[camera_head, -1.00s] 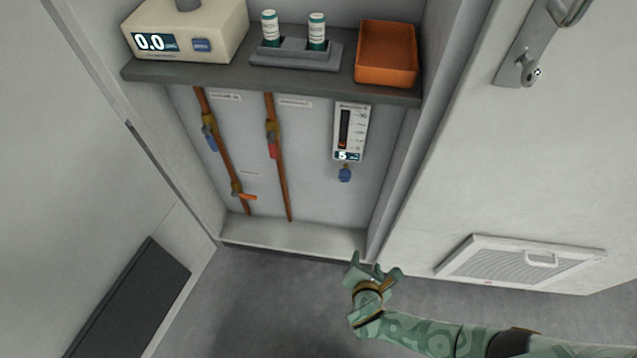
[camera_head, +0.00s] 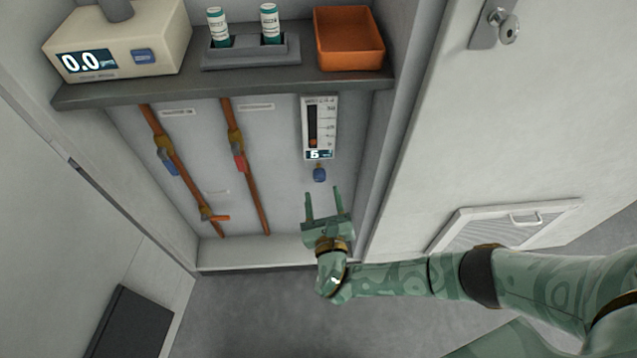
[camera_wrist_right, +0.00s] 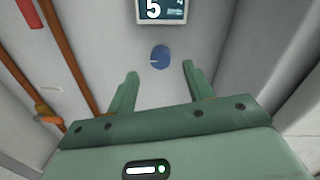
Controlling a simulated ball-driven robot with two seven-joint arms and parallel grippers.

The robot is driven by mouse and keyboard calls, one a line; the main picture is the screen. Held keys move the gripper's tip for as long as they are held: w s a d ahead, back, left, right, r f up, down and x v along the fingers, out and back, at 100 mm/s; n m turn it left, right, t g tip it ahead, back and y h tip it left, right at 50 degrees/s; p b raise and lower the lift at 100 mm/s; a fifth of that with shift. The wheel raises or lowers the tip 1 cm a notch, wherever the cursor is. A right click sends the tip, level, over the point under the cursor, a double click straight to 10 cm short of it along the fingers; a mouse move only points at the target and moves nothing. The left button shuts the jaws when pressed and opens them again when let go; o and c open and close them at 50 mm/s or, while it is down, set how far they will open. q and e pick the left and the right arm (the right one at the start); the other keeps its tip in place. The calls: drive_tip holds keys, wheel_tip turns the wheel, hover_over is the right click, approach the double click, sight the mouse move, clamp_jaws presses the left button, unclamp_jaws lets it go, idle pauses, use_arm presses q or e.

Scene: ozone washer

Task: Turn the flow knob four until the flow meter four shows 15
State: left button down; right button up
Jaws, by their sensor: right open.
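The flow meter (camera_head: 319,128) is a white upright panel with a dark tube on the cabinet's back wall. Its display shows 5, and the 5 also shows in the right wrist view (camera_wrist_right: 161,11). The blue flow knob (camera_head: 319,174) sits just below it. My right gripper (camera_head: 322,190) is open and empty, just below the knob in the head view. In the right wrist view the knob (camera_wrist_right: 160,57) lies ahead of the fingers, about midway between them and apart from both. My left gripper is not in view.
Copper pipes with a blue-handled valve (camera_head: 166,160) and a red-handled valve (camera_head: 238,160) run left of the meter. Above is a dark shelf (camera_head: 225,90) with a device reading 0.0 (camera_head: 115,50), two vials and an orange tray (camera_head: 349,40). The cabinet's right side wall is close.

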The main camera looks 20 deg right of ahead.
sight(320, 180)
drive_tip(key=b+x, duration=0.1)
drive_tip(key=x, duration=0.3)
drive_tip(key=shift+w+d+f, duration=0.1)
drive_tip(key=shift+w+f, duration=0.05)
drive_tip(key=shift+w, duration=0.35)
drive_tip(key=c, duration=1)
